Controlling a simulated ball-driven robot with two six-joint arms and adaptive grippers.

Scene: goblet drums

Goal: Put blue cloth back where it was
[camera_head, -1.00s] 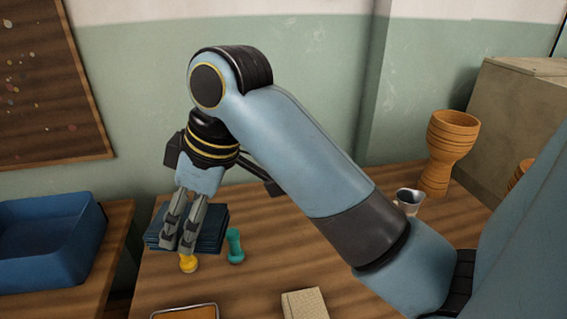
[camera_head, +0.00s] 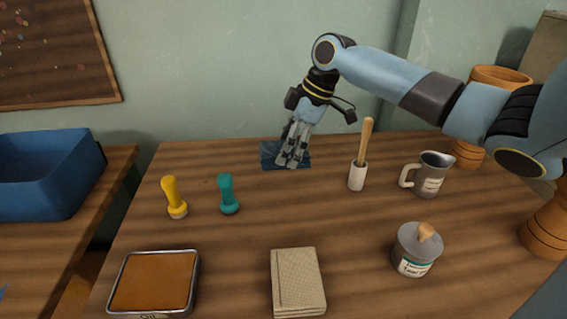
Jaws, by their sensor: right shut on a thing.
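The dark blue cloth (camera_head: 270,155) is at the back of the wooden table, a little right of the teal-handled stamp. My right gripper (camera_head: 290,160) reaches down from the upper right and is shut on the cloth. The fingers cover the middle of the cloth, with blue showing on both sides of them. I cannot tell whether the cloth lies on the table or hangs just above it. My left gripper is not in view.
A yellow stamp (camera_head: 174,197) and a teal stamp (camera_head: 228,194) stand left. A white holder with a wooden handle (camera_head: 358,175), a jug (camera_head: 430,175) and a lidded pot (camera_head: 415,250) stand right. An ink pad (camera_head: 155,282) and a notebook (camera_head: 298,282) lie in front.

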